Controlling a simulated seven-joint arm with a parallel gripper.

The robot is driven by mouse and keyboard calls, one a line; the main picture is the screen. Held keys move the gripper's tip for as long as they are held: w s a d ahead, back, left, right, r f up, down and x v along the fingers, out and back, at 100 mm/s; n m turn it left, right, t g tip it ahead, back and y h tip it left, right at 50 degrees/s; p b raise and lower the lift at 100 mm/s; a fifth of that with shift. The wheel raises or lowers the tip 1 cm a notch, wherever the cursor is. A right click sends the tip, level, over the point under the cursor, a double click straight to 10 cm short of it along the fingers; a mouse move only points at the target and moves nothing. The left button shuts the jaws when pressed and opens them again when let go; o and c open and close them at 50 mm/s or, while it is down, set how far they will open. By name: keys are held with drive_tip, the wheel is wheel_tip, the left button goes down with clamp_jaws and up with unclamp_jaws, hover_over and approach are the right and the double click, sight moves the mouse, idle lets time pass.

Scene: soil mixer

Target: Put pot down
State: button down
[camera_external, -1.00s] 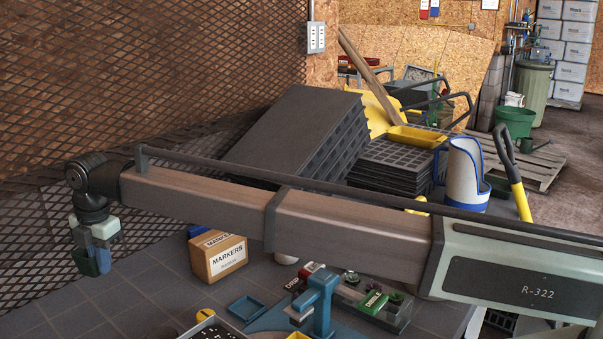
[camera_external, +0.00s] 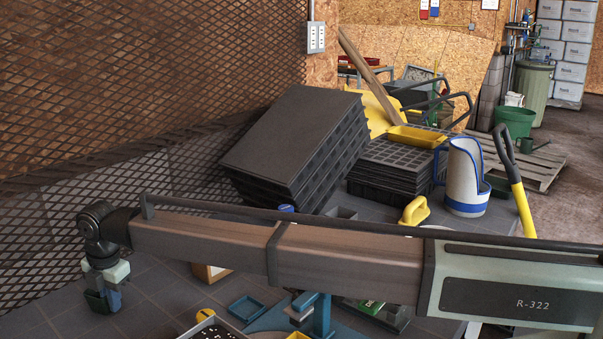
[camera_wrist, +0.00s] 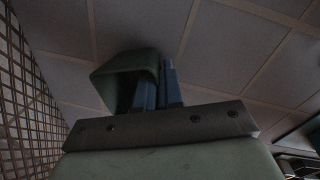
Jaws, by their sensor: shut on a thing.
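My gripper (camera_external: 110,291) is at the left end of my arm, low over the grey tiled table. Its blue fingers are shut on the wall of a small dark green square pot (camera_external: 95,301). In the wrist view the pot (camera_wrist: 118,80) shows at the blue fingers (camera_wrist: 160,88), one inside the pot and one outside. The grey tiles lie beyond it. I cannot tell whether the pot's base touches the table.
A blue square tray (camera_external: 246,309) and a box of dark pieces (camera_external: 213,331) lie right of the gripper. A metal mesh wall (camera_external: 60,190) rises behind and left. Bare tiles (camera_external: 165,300) lie between pot and tray.

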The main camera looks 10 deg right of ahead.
drive_tip(key=c, duration=1.3)
unclamp_jaws()
drive_tip(key=r, duration=0.8)
drive_tip(key=d+r, duration=0.1)
drive_tip(key=r, duration=0.3)
drive_tip(key=shift+s+d, duration=0.1)
drive_tip(key=shift+s, duration=0.15)
